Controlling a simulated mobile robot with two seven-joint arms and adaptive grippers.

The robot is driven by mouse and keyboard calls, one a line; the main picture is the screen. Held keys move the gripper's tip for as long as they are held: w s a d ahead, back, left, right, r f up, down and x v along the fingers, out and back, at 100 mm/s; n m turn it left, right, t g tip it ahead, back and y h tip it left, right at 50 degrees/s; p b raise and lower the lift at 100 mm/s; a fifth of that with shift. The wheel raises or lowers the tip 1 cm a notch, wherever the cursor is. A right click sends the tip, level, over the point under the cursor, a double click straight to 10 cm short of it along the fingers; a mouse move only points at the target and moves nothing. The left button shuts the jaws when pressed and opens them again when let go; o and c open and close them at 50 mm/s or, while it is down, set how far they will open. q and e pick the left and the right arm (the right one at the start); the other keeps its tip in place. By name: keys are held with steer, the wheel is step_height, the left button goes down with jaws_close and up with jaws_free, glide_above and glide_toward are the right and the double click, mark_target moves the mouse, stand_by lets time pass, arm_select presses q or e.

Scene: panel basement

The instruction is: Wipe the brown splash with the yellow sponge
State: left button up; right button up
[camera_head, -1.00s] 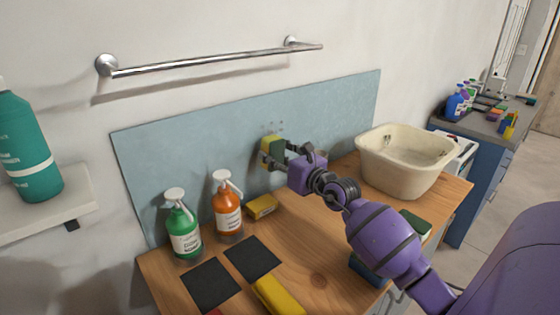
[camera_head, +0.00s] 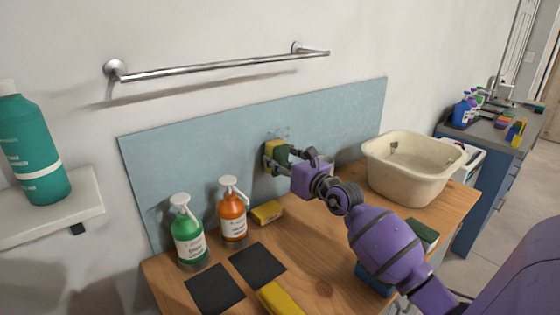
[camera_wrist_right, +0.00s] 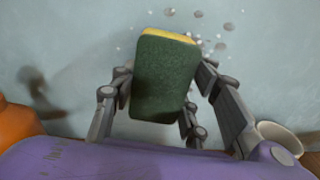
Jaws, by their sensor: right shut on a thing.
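The yellow sponge (camera_head: 270,150) has a dark green scouring side, which also fills the middle of the right wrist view (camera_wrist_right: 165,80). My right gripper (camera_head: 277,158) is shut on it and holds it upright at the pale blue panel (camera_head: 330,120). The yellow face is turned to the panel; I cannot tell if it touches. The splash is a scatter of small greyish-brown spots (camera_wrist_right: 228,27) on the panel, above and beside the sponge's top edge. Some spots may be hidden behind the sponge. My left gripper is in neither view.
A green bottle (camera_head: 188,238) and an orange bottle (camera_head: 232,220) stand left of the gripper. Another yellow sponge (camera_head: 267,212) lies below it on the wooden worktop (camera_head: 318,265). A cream basin (camera_head: 410,185) stands to the right. A metal rail (camera_head: 220,65) is above the panel.

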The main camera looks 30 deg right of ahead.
steer(key=shift+w+a, duration=0.1)
steer(key=shift+w, duration=0.7)
